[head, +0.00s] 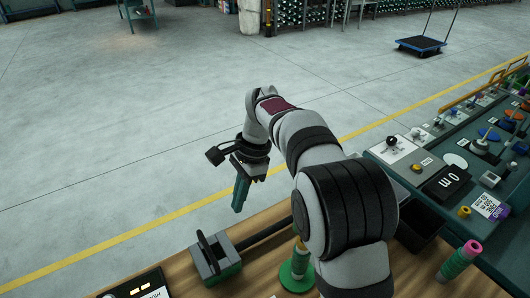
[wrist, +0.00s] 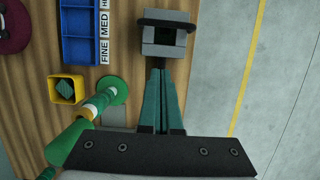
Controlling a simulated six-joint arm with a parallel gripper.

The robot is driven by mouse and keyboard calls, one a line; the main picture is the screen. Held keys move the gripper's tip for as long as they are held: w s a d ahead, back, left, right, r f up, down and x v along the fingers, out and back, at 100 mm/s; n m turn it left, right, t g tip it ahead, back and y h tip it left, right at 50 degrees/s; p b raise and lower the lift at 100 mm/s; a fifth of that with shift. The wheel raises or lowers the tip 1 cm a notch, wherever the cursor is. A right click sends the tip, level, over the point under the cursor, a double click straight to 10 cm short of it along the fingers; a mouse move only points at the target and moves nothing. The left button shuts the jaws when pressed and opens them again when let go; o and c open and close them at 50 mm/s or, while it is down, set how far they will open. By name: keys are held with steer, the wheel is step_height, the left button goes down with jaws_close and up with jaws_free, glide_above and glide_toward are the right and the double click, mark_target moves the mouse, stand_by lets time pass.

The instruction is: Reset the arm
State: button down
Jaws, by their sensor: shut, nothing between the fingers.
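My gripper (head: 239,206) hangs at the end of my bent arm in the head view, its teal fingers pointing down above the front part of the wooden bench (head: 190,281). The fingers are shut and hold nothing. In the wrist view the two teal fingers (wrist: 162,70) come together at their tips, just short of a grey block-like device with a black bar. That device (head: 215,262) stands on the bench below my gripper, apart from it in the head view.
A green-based spool stand (head: 294,273) is beside my arm. A blue tray (wrist: 80,50) and yellow square cup (wrist: 66,76) lie left in the wrist view. A crowded panel (head: 440,170) and pink-topped spool (head: 459,261) are to the right. Open floor (head: 110,150) lies beyond the bench.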

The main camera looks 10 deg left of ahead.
steer(key=s+d+r+n+t, duration=0.1)
steer(key=s+d+r, duration=0.25)
steer(key=d, duration=0.25)
steer(key=s+d+r, duration=0.2)
steer(key=s+d, duration=0.2)
steer(key=d, duration=0.2)
steer(key=s+d+f+n, duration=0.1)
steer(key=s+d+f, duration=0.1)
steer(key=s+d, duration=0.3)
steer(key=s+d+f+n+t, duration=0.1)
steer(key=s+d, duration=0.4)
steer(key=s, duration=0.7)
steer(key=shift+s+f+h, duration=0.3)
steer(key=shift+s+f, duration=0.1)
steer(key=shift+f, duration=0.2)
